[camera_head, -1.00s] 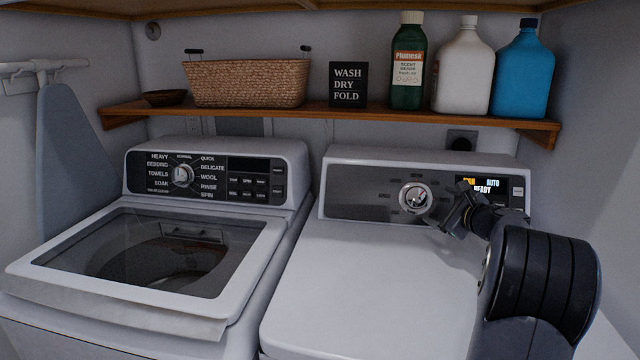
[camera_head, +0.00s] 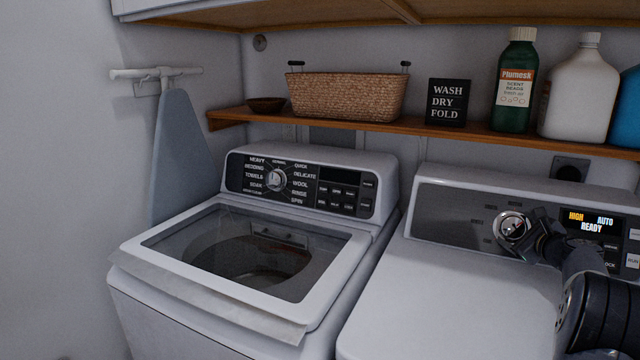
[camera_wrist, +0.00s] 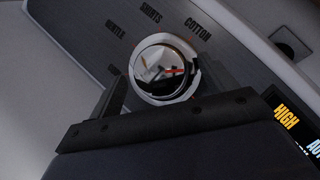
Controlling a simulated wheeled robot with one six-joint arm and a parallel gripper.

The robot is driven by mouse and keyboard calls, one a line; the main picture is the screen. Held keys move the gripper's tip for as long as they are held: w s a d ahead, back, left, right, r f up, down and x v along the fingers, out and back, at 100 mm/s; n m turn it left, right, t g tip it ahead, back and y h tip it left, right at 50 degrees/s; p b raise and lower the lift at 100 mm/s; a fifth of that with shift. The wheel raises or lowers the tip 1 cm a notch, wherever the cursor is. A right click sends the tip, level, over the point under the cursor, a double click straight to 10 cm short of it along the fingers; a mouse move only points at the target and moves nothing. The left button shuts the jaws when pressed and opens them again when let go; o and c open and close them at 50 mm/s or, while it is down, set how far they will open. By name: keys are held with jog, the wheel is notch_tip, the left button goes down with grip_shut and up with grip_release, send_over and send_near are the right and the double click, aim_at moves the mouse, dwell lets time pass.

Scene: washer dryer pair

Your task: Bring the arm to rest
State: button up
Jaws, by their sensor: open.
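My gripper (camera_head: 530,236) is at the control panel of the right-hand machine, by its round silver knob (camera_head: 511,227). In the wrist view the knob (camera_wrist: 164,70) lies just beyond the dark gripper (camera_wrist: 150,110), with printed cycle names around it. The gripper is open. Whether a finger touches the knob I cannot tell. The right machine's display (camera_head: 592,222) reads HIGH, AUTO and READY. My arm comes in from the lower right and covers part of the panel and the machine's top.
The left washer (camera_head: 240,255) has a closed lid with a dark window. A wooden shelf (camera_head: 400,125) above holds a wicker basket (camera_head: 348,96), a black sign (camera_head: 447,102) and several bottles. An ironing board (camera_head: 182,150) hangs on the left wall. Space above the machines is free.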

jog(key=b+v, duration=0.2)
jog(key=v, duration=0.9)
jog(key=p+x, duration=0.2)
jog(key=x, duration=0.9)
jog(key=shift+w, duration=0.15)
jog(key=shift+f+m+b, duration=0.35)
jog(key=shift+m+b, duration=0.05)
jog(key=shift+b, duration=0.25)
jog(key=m+t+h+b, duration=0.1)
jog(key=m+h+b, duration=0.1)
jog(key=m+b, duration=0.1)
jog(key=shift+a+m, duration=0.2)
jog(key=shift+m, duration=0.3)
jog(key=m+h+b, duration=0.1)
jog(key=m+b, duration=0.1)
jog(key=m, duration=0.1)
jog(key=m+h+b, duration=0.2)
jog(key=shift+a+f+m+t, duration=0.1)
jog(key=shift+a+m+t, duration=0.1)
jog(key=shift+m+t, duration=0.2)
jog(key=shift+s+b, duration=0.35)
jog(key=shift+s, duration=0.15)
jog(key=b+v, duration=0.1)
jog(key=v, duration=0.9)
jog(key=shift+a+r+b, duration=0.15)
jog(key=shift+r+b, duration=0.05)
jog(key=shift+b, duration=0.2)
